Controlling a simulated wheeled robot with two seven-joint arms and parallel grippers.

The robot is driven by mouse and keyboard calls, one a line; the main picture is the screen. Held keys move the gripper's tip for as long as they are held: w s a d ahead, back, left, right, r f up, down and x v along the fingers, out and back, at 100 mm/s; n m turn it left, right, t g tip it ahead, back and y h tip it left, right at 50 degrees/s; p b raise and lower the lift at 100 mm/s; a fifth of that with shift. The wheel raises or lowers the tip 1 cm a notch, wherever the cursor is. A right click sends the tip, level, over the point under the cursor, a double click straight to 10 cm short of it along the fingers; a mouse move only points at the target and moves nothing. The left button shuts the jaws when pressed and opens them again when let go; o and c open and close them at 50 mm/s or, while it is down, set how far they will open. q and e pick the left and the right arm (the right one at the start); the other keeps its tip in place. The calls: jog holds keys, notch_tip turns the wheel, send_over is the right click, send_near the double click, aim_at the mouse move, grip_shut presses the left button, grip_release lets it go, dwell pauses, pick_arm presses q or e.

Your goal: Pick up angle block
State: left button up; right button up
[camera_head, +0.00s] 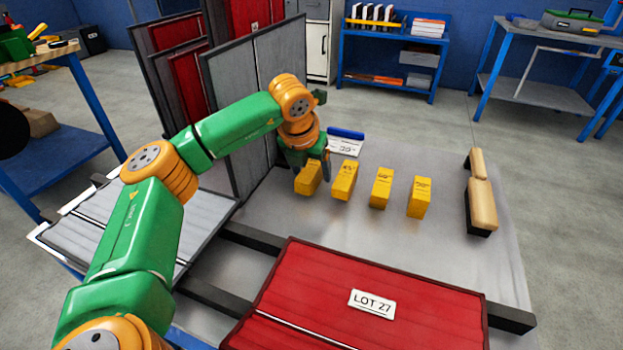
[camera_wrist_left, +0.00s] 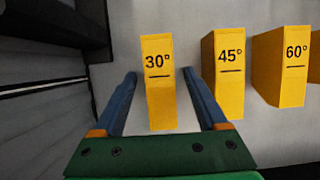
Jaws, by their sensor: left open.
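Several yellow angle blocks stand in a row on the grey table. The 30° block (camera_head: 307,180) is the leftmost, and it also shows in the left wrist view (camera_wrist_left: 159,85). To its right are the 45° block (camera_head: 344,180), the 60° block (camera_head: 381,188) and one more yellow block (camera_head: 420,197). My left gripper (camera_wrist_left: 161,78) is open, its blue fingers to either side of the 30° block in the wrist view, with gaps showing. How far down they reach is unclear. In the head view this gripper (camera_head: 312,166) partly hides that block. My right gripper is out of view.
Grey and red panels (camera_head: 262,90) stand upright close to the left of my arm. A red LOT 27 panel (camera_head: 360,300) lies in front. A tan-and-black tool (camera_head: 481,195) lies at right. A small card (camera_head: 345,146) and blue marker (camera_head: 346,133) are behind the blocks.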

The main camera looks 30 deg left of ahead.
pick_arm(q)
jog(key=shift+w+f, duration=0.3)
jog(key=shift+f, duration=0.35)
jog(key=shift+f, duration=0.15)
jog(key=shift+c, duration=0.2)
grip_shut()
